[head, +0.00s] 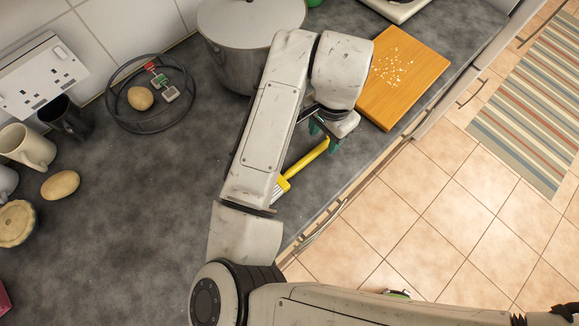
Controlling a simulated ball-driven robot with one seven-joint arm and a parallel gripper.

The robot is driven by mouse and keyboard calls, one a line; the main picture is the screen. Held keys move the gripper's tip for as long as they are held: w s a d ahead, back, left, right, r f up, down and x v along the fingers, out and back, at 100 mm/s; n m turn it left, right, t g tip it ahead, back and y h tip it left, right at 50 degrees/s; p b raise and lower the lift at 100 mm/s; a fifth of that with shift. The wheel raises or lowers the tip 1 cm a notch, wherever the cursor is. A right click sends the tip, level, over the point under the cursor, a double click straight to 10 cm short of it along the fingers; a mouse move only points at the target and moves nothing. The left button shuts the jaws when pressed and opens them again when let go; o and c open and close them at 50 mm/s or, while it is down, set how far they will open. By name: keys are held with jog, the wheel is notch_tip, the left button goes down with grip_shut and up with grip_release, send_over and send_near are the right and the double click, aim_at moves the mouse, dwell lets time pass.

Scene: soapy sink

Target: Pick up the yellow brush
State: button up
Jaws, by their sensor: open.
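The yellow brush (305,162) lies on the dark grey countertop near its front edge, right of my forearm. Its handle slants up and to the right, and its head (281,187) is partly hidden behind my arm. My gripper (326,140), with green fingertips, is over the upper end of the handle. The jaws are open, with a fingertip showing on either side of the handle. I cannot tell whether they touch it.
A wooden chopping board (402,78) with crumbs lies right of my gripper. A large metal pot (236,62) stands behind my arm. A wire basket (150,117), mugs (27,147) and a potato (60,185) are at left. The middle-left counter is clear.

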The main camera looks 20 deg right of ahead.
jog(key=shift+f, duration=1.35)
jog(key=shift+c, duration=0.3)
grip_shut()
